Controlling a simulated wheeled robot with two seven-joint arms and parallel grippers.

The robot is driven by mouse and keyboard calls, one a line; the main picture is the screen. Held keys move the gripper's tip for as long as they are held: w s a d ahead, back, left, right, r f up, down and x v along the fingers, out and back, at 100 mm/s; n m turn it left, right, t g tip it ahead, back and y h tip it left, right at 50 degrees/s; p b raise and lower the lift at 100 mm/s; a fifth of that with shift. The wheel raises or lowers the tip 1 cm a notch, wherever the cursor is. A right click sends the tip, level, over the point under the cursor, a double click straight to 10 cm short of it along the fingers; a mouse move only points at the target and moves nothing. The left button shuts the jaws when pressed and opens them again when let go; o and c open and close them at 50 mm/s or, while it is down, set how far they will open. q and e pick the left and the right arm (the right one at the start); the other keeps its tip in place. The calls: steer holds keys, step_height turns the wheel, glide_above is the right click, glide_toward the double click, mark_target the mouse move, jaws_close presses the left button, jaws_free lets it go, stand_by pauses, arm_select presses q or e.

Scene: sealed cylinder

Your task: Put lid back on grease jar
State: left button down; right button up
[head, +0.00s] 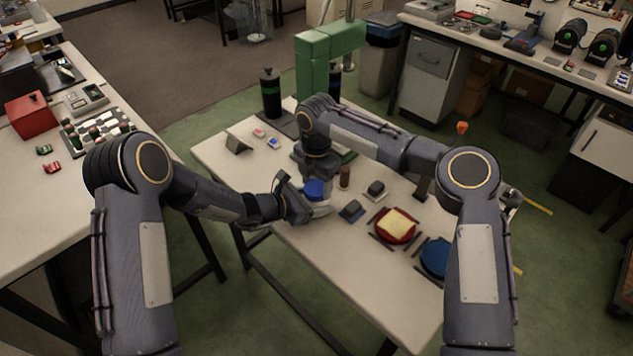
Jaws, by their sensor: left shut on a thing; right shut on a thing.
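The blue lid (315,189) is near the middle of the work table, directly below my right gripper (317,178). My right gripper reaches in from the right, points down and is shut on the lid. My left gripper (314,209) comes in from the left, low over the table, and is shut on the grease jar just below the lid. The jar's body is mostly hidden by my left gripper and the lid. I cannot tell whether the lid touches the jar's rim.
On the work table (345,270), a brown cylinder (345,177), a dark block (376,189) and a grey block (351,211) stand close by on the right. A red plate (379,233) and a blue plate (437,258) lie farther right. Dark bottles (270,95) stand behind.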

steer(key=m, duration=0.6)
steer(key=shift+r, duration=0.1)
arm_select(q)
steer(key=shift+d, duration=0.1)
arm_select(e)
steer(key=m, duration=0.6)
steer(key=shift+a+m, duration=0.1)
steer(key=shift+m, duration=0.3)
steer(key=o, duration=0.9)
steer(key=shift+o, duration=0.9)
steer(key=shift+s, duration=0.1)
